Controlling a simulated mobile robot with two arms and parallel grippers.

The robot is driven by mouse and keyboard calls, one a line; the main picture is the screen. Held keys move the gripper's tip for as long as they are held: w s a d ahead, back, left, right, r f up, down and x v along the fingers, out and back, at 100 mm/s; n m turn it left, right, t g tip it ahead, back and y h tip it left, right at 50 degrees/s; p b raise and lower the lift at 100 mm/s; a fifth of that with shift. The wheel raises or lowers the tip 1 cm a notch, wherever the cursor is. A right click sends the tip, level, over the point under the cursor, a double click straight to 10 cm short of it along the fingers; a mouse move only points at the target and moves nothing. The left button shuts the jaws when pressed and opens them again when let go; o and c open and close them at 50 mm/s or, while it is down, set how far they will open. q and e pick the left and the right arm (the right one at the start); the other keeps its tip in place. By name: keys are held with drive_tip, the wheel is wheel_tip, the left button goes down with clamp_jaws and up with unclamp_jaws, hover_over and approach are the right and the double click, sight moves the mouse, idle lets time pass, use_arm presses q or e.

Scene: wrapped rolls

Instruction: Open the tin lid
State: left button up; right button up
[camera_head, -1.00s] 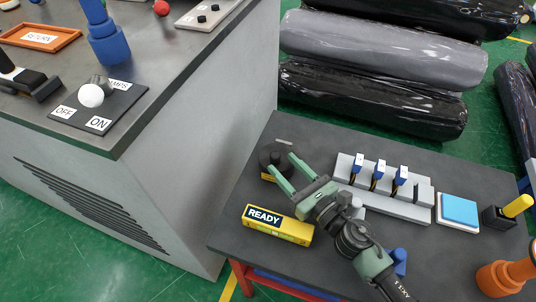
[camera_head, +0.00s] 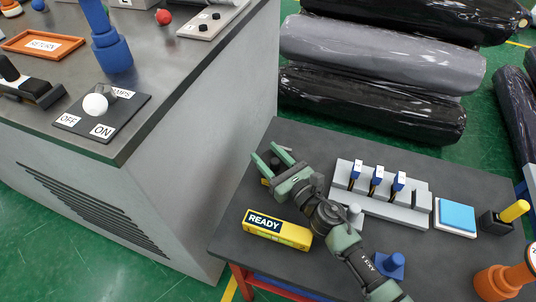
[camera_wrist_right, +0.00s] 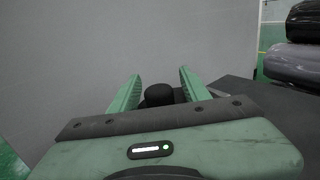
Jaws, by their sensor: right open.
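My right gripper (camera_head: 266,152) is open at the far left part of the dark table, with its fingers on either side of a dark knob (camera_head: 275,161). The knob shows in the right wrist view (camera_wrist_right: 158,95) as a black rounded top between the two green fingers, with a gap to each. It appears to belong to the dark lid of a small tin. A bit of the tin's yellow side (camera_head: 264,182) shows under the gripper; the rest is mostly hidden. My left gripper is in no view.
A yellow READY box (camera_head: 277,231) lies close by my right arm. A grey rack (camera_head: 393,212) with blue-topped pieces, a blue pad (camera_head: 457,216) and an orange object (camera_head: 500,284) stand rightward. A tall grey cabinet (camera_head: 205,150) rises left of the table. Wrapped rolls (camera_head: 380,60) lie behind.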

clamp_jaws()
idle(1.3)
